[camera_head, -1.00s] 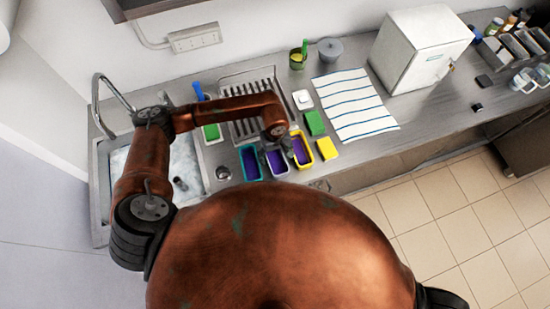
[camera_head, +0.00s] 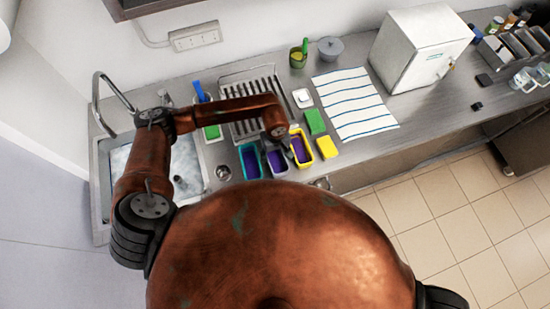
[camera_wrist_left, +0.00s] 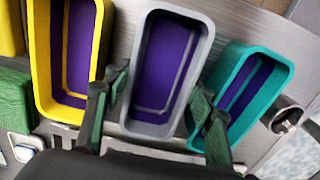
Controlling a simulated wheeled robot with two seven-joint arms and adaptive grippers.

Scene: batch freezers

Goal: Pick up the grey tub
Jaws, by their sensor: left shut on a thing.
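The grey tub (camera_head: 278,173), purple inside, stands on the counter between a teal tub (camera_head: 251,175) and a yellow tub (camera_head: 308,158). In the left wrist view the grey tub (camera_wrist_left: 150,129) lies between the fingers of my left gripper (camera_wrist_left: 162,85), which is shut on it across its long sides. In the head view my left gripper (camera_head: 286,143) is over the tub's back end and partly hidden by my wrist. Whether the tub is off the counter cannot be told. My right gripper is out of view.
The yellow tub (camera_wrist_left: 42,60) and teal tub (camera_wrist_left: 281,64) are close on either side in the wrist view. A drying rack (camera_head: 250,103) is behind, a sink (camera_head: 195,150) left. Green (camera_head: 315,121) and yellow (camera_head: 327,147) sponges and a striped towel (camera_head: 352,103) lie right.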

